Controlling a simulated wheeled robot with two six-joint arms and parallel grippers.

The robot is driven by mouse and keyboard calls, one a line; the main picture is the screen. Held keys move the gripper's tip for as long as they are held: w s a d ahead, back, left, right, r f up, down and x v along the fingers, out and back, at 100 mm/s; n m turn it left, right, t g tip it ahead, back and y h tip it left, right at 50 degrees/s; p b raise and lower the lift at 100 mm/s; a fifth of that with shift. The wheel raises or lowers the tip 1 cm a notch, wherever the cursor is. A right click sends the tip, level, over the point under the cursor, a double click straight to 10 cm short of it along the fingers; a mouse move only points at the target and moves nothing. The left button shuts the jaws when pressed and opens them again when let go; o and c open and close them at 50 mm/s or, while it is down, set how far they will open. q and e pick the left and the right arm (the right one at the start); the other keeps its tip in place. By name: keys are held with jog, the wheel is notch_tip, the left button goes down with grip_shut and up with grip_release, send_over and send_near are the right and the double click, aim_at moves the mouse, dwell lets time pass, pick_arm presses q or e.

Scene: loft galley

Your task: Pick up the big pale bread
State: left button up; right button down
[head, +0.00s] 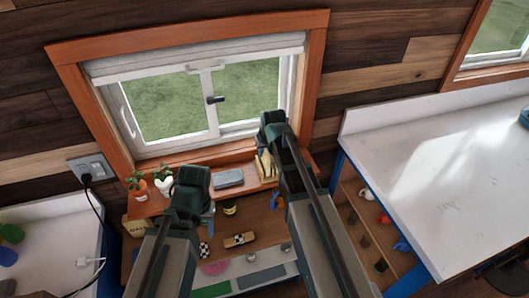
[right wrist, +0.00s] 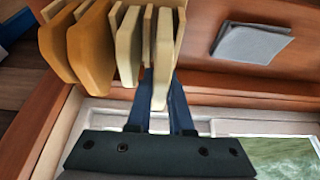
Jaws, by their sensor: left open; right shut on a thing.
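Several flat bread-like pieces stand on edge in a row at the top of the right wrist view. The pieces at the left are orange-brown; the others are pale. My right gripper (right wrist: 162,92) is shut on the longest pale bread (right wrist: 160,62), which reaches down between its dark blue fingers. In the head view the pale pieces (head: 265,166) show at the right end of the window shelf, partly hidden by my right arm. My left gripper (head: 207,214) is open in front of the shelf's left half; its wrist hides most of it. I see nothing held in it.
A grey flat box (head: 229,178) lies on the wooden window shelf (head: 155,206), left of the bread; it also shows in the right wrist view (right wrist: 252,42). Potted plants (head: 163,180) stand at its left end. The window (head: 208,100) is close behind. A white counter (head: 450,190) is at right.

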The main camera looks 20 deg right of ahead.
notch_tip(320, 180, up, 9)
jog(key=p, duration=0.8)
jog(key=shift+r, duration=0.15)
pick_arm(q)
notch_tip(320, 180, up, 9)
jog(key=shift+s, duration=0.1)
pick_arm(e)
jog(key=shift+s, duration=0.1)
